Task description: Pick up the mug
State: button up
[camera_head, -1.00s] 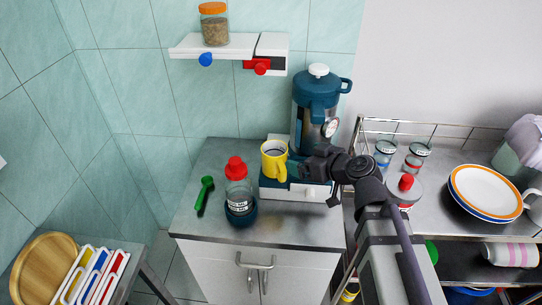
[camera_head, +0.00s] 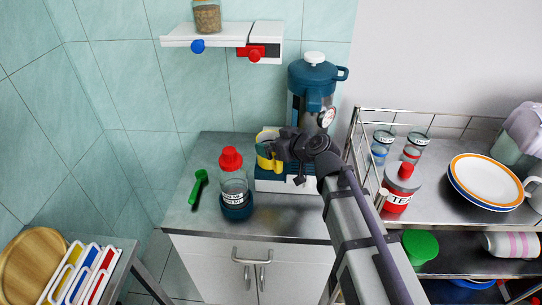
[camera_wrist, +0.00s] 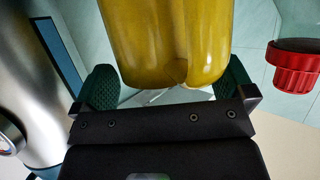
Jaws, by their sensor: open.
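The yellow mug (camera_head: 263,161) stands on the white-and-teal appliance base (camera_head: 268,185), below the blue-lidded pot, and is partly covered by my gripper. My gripper (camera_head: 270,147) is at the mug, reaching in from the right. In the wrist view the mug (camera_wrist: 165,40) fills the top middle, with its top cut off. The green-padded fingers of my gripper (camera_wrist: 168,85) are apart, one on each side of the mug's near part. I cannot tell whether either pad touches it.
A red-capped bottle (camera_head: 233,180) stands just left of the mug, and its cap shows at right in the wrist view. A green spoon (camera_head: 199,187) lies farther left. The blue pot (camera_head: 312,80) rises behind. A white shelf (camera_head: 215,35) hangs above.

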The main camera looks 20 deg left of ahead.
jog(key=shift+s, duration=0.1)
jog(key=shift+c, duration=0.4)
jog(key=c, duration=1.2)
jog(key=shift+r, duration=0.1)
notch_tip(320, 180, up, 18)
jog(key=p, duration=1.8)
